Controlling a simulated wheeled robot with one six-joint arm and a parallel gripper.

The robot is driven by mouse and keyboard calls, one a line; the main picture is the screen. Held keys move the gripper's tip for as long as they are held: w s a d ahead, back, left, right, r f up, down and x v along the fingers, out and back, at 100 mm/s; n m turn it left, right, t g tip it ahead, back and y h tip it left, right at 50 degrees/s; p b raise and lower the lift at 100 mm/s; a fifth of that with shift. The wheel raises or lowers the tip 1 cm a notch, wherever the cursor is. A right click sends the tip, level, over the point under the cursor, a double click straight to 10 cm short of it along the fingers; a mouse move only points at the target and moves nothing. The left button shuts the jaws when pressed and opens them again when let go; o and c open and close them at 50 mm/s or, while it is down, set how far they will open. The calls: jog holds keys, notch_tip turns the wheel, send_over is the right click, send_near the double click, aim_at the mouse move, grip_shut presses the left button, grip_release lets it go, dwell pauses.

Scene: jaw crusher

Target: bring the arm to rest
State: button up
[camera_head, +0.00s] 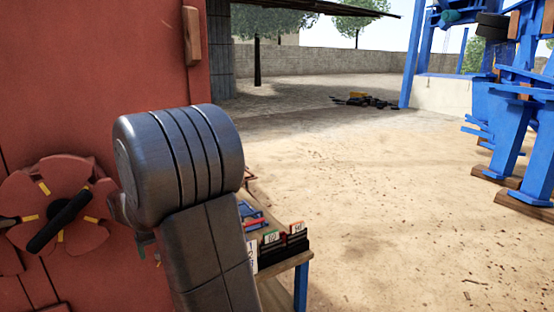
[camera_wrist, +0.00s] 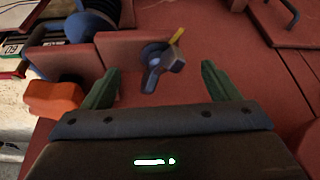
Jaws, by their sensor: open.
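My gripper (camera_wrist: 160,70) shows in the wrist view with its two green fingers wide apart and nothing held between them. A dark grey lever on a round pivot (camera_wrist: 155,62), with a yellow mark beside it, shows between and beyond the fingers on the red machine. The gap between it and the fingers is clear at both sides. In the head view my raised dark arm fills the middle left and hides most of the gripper.
A red machine wall (camera_head: 100,80) stands close at left, with a round red hub and black handle (camera_head: 60,222). A bench (camera_head: 300,260) with labelled boxes stands just right of my arm. Blue steel frames (camera_head: 510,120) stand far right. Sandy ground between is open.

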jog(key=shift+a+m+t+h+b, duration=0.15)
jog(key=shift+m+t+h+b, duration=0.35)
jog(key=shift+m, duration=1.3)
jog(key=shift+m+h, duration=0.7)
jog(key=shift+m, duration=1)
jog(key=shift+s+b, duration=0.1)
jog(key=shift+b, duration=0.2)
